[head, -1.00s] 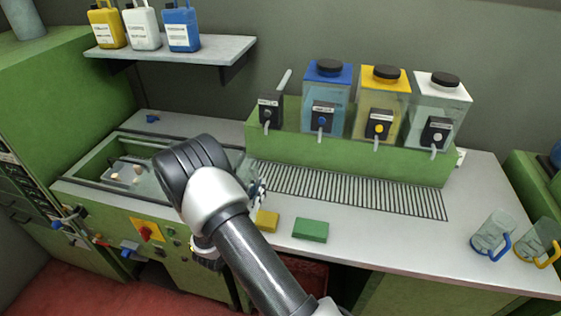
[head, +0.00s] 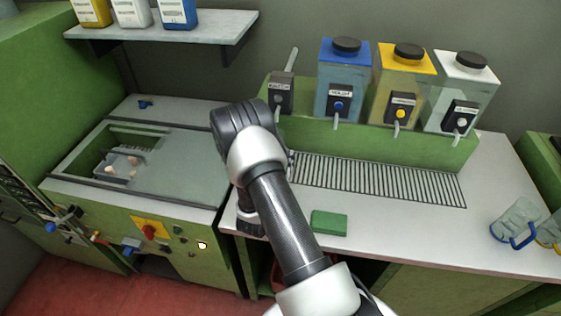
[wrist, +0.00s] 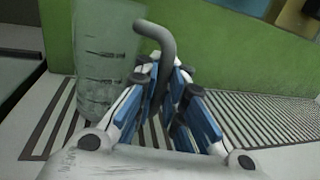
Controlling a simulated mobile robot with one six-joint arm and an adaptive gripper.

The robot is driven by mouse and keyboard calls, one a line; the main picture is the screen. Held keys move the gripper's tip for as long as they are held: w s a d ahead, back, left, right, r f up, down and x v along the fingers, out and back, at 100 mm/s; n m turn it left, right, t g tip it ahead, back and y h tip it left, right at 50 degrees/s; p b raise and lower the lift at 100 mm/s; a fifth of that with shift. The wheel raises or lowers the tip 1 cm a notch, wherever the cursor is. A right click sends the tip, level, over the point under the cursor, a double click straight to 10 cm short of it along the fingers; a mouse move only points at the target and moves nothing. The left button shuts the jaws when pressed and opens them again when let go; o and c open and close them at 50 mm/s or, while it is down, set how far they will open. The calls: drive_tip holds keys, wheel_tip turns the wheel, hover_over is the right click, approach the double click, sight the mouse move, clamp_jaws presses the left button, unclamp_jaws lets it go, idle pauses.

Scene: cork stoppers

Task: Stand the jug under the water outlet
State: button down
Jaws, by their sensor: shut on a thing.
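A clear jug (wrist: 105,50) with dark measuring marks and a grey handle (wrist: 158,36) shows in the wrist view. My gripper (wrist: 168,88), with blue and white fingers, is shut on this handle. The jug is roughly upright over the left end of the slatted drip grate; I cannot tell whether its base touches the slats. In the head view my arm hides the jug and most of the gripper. The water outlet (head: 281,93), a dark labelled block with a grey pipe, is at the left end of the green dispenser bench, just beyond my wrist.
The drip grate (head: 380,180) runs right below blue, yellow and white-lidded tanks. A green block (head: 329,222) lies in front. A blue-handled jug (head: 515,222) and a yellow-handled one stand at right. A sunken basin (head: 110,150) is at left.

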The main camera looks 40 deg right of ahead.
drive_tip(key=shift+s+d, duration=0.2)
drive_tip(key=shift+d, duration=0.2)
drive_tip(key=shift+f, duration=0.3)
drive_tip(key=c, duration=1.7)
unclamp_jaws()
